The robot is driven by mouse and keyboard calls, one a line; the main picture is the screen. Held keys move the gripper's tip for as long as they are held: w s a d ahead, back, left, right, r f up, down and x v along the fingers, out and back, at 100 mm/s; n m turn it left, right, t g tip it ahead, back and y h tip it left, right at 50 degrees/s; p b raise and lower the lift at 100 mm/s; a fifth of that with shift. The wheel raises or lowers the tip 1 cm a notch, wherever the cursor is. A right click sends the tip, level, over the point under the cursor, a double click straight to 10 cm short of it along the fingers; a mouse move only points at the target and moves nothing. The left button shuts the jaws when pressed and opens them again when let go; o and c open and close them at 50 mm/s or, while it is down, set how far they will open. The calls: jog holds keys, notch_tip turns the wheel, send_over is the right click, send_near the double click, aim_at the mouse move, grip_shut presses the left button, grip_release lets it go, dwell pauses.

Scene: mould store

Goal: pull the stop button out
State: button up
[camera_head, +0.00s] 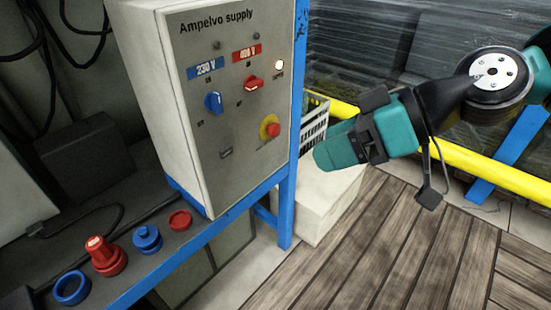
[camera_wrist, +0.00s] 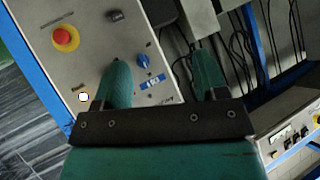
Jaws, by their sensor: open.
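The stop button (camera_head: 272,129) is a red mushroom head on a yellow collar, low on the right of the grey panel of the Ampelvo supply cabinet (camera_head: 225,120). In the wrist view the stop button (camera_wrist: 66,38) is at upper left, outside the fingers. My gripper (camera_head: 326,152) is right of the cabinet in the head view, apart from the button. In the wrist view my gripper (camera_wrist: 162,68) is open and empty, with the blue knob (camera_wrist: 143,61) showing between its fingers. I cannot tell whether the button is pushed in.
The panel also has a blue knob under a 230 V label, a red knob (camera_head: 253,84) under a 400 V label and a lit white lamp (camera_head: 279,66). Red and blue plug parts (camera_head: 105,256) stand on the bench. A yellow rail (camera_head: 465,160) runs behind my arm.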

jog(key=w+f+t+y+b, duration=0.3)
jog(key=w+f+b, duration=0.4)
jog(key=f, duration=0.2)
jog(key=m+t, duration=0.2)
jog(key=t, duration=0.4)
send_near(277, 130)
jog(key=p+x, duration=0.2)
jog(key=x, duration=0.8)
jog(key=shift+s, duration=0.1)
